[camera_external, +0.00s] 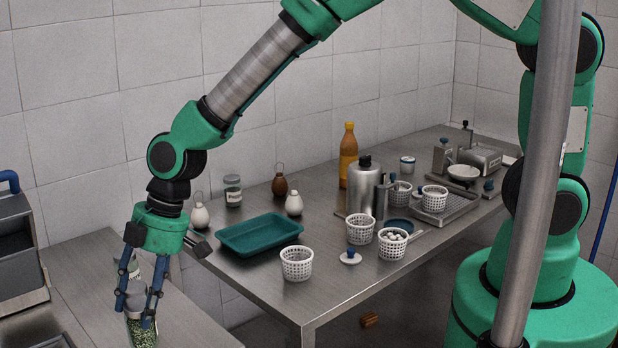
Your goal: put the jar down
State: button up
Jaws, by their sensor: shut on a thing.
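My gripper (134,313) is at the lower left, pointing down, with its blue fingers shut on a jar (143,334). The jar looks like clear glass with green flecked contents in its lower part. The fingers hide part of its sides. It is over the left steel counter (195,326); I cannot tell whether its base touches the surface. Another jar (232,191), with a grey lid and a pale label, stands upright at the back of the long steel table.
The long table (330,290) holds a teal tray (258,235), several white perforated baskets (296,264), a metal canister (363,188), an orange bottle (348,155) and a scale (480,160). A grey bin (18,250) stands at the far left. The left counter's front right is bare.

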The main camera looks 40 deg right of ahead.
aim_at(145, 309)
jog(key=shift+w+a+f, duration=0.1)
jog(key=shift+w+a, duration=0.65)
jog(key=shift+a, duration=0.15)
jog(key=shift+f, duration=1.75)
jog(key=o, duration=1.3)
jog(key=shift+f+b, duration=0.1)
jog(key=shift+b, duration=0.2)
jog(key=p+v, duration=0.1)
jog(key=v, duration=1.1)
